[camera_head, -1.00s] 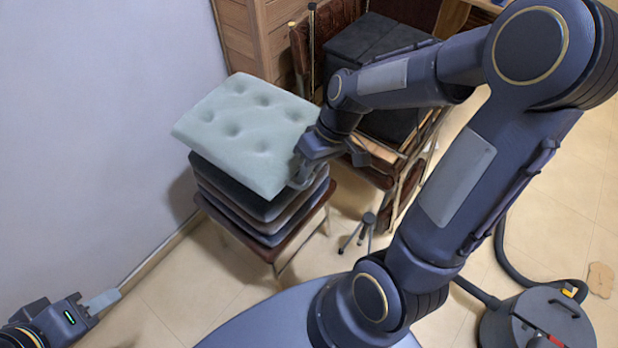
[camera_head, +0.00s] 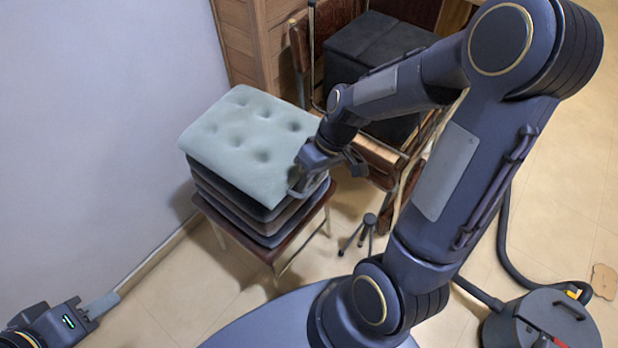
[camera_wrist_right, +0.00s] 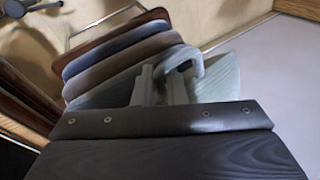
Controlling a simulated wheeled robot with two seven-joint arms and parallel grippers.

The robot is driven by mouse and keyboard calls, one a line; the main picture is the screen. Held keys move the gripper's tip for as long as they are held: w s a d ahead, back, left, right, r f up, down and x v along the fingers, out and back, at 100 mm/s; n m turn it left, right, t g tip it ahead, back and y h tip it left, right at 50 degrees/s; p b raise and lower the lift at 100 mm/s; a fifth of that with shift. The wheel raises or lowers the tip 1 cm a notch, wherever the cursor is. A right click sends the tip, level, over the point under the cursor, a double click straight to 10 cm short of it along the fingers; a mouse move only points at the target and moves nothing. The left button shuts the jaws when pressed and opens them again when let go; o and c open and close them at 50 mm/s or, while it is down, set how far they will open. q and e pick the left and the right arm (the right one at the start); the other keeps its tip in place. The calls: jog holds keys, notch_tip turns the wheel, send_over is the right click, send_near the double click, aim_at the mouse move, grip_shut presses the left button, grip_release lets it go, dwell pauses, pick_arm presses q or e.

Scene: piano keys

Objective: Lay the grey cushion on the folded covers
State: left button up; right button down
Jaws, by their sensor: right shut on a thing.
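The pale grey tufted cushion (camera_head: 243,138) lies over the stack of folded covers (camera_head: 232,203) on a small dark-red stool. It sits slightly askew, its left edge reaching past the stack. My right gripper (camera_head: 299,186) is shut on the cushion's right front edge; in the right wrist view the fingers (camera_wrist_right: 168,84) grip the pale cushion (camera_wrist_right: 218,80) beside the dark covers (camera_wrist_right: 118,68). Whether the cushion's whole underside touches the stack is hidden. My left gripper (camera_head: 103,305) is at the lower left, away from the stack; its jaw opening cannot be made out.
The stool (camera_head: 272,252) stands near the grey wall (camera_head: 100,130). A brown chair with dark boxes (camera_head: 378,50) is behind on the right. A small tripod (camera_head: 366,232) and a vacuum cleaner (camera_head: 545,322) stand on the tiled floor.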

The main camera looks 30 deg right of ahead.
jog(key=c, duration=1.5)
grip_release()
jog(key=shift+r, duration=0.15)
jog(key=shift+r+p, duration=0.3)
jog(key=shift+p, duration=0.15)
jog(key=shift+r+p, duration=0.55)
jog(key=shift+r, duration=0.05)
jog(key=p+v, duration=0.1)
jog(key=v, duration=1)
jog(key=s+a+r+m+t, duration=0.1)
jog(key=s, duration=0.2)
jog(key=s+a+r+m+t, duration=0.1)
jog(key=s+a+t, duration=0.1)
jog(key=s, duration=0.2)
jog(key=s+a+r+m+t+h, duration=0.1)
jog(key=s+a+t, duration=0.1)
jog(key=s, duration=0.2)
jog(key=shift+s+a+r+m, duration=0.2)
jog(key=shift+a+r+m, duration=0.05)
jog(key=shift+r+m, duration=0.1)
